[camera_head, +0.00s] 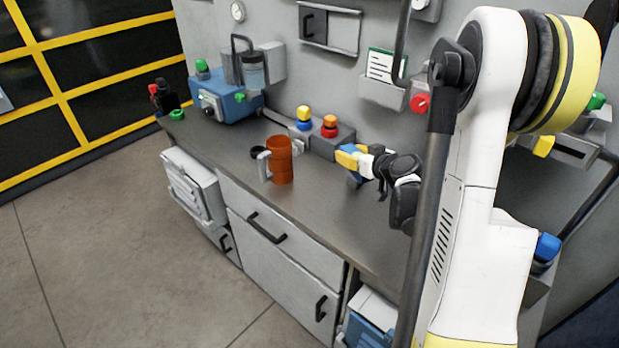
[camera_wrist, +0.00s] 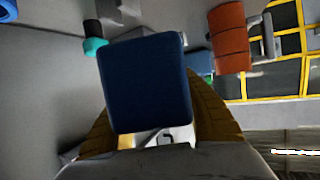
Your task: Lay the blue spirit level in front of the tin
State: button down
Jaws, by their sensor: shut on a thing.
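The blue spirit level shows in the wrist view as a dark blue block (camera_wrist: 146,84), seen large and close between the yellow fingers. My gripper (camera_head: 350,159) is shut on it above the worktop, right of the middle in the head view. There only a small blue part (camera_head: 355,179) shows below the fingers. An orange-brown ribbed cylinder (camera_head: 281,161), which looks like the tin, stands upright on the worktop to the left of my gripper. It also shows at upper right in the wrist view (camera_wrist: 230,40). A grey handle-like piece (camera_head: 264,168) is at its left side.
The grey worktop (camera_head: 320,210) is clear in front of and right of the cylinder. Behind stand boxes with a yellow-and-blue knob (camera_head: 303,117) and an orange-and-red knob (camera_head: 329,126). A blue machine (camera_head: 225,101) stands at the far left end.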

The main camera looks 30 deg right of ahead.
jog(key=b, duration=0.4)
send_over(314, 182)
notch_tip(314, 182, down, 6)
jog(key=shift+s+f, duration=0.1)
jog(key=shift+f, duration=0.15)
jog(key=shift+f+b, duration=0.85)
jog(key=shift+f, duration=1)
jog(key=shift+f, duration=0.1)
jog(key=shift+f+b, duration=0.15)
jog(key=shift+b, duration=0.15)
jog(key=c, duration=0.9)
grip_release()
jog(key=shift+r, duration=0.2)
